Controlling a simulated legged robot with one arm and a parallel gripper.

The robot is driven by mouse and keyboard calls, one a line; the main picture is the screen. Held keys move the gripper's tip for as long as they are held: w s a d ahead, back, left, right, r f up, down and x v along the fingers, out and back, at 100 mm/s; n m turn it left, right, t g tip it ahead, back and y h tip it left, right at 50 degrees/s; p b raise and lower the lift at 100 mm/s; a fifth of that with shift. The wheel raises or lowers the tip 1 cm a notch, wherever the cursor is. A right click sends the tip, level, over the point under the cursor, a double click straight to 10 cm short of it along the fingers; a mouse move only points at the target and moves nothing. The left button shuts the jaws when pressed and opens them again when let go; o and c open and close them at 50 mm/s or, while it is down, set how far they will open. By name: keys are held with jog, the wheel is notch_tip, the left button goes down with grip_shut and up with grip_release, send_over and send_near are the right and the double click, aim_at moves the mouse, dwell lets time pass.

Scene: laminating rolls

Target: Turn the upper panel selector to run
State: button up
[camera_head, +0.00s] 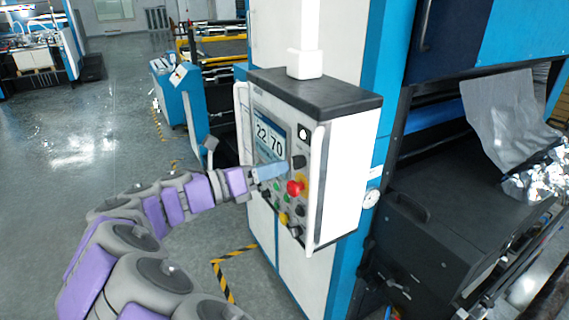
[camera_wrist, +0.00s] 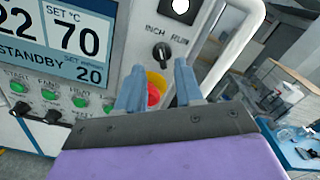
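The upper panel selector is a black knob (camera_wrist: 162,53) below the labels INCH and RUN in the wrist view. Its handle looks about upright; its exact setting is hard to tell. In the head view the selector (camera_head: 299,161) is at the upper right of the control panel. My gripper (camera_wrist: 160,66) is open and empty, its two blue-grey fingers apart, with the selector just beyond the gap between the tips. Whether they touch the panel is unclear. In the head view my gripper (camera_head: 272,172) is in front of the panel, left of the selector.
A red emergency button (camera_wrist: 153,95) on a yellow base sits below the selector, partly behind my fingers. The screen (camera_wrist: 65,38) reads STANDBY, with green buttons (camera_wrist: 80,94) and black selectors (camera_wrist: 54,116) below. A white handle (camera_head: 316,190) runs along the panel's right edge.

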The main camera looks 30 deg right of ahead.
aim_at(293, 163)
jog(key=d, duration=0.3)
jog(key=shift+d, duration=0.2)
jog(key=shift+c, duration=0.5)
grip_shut()
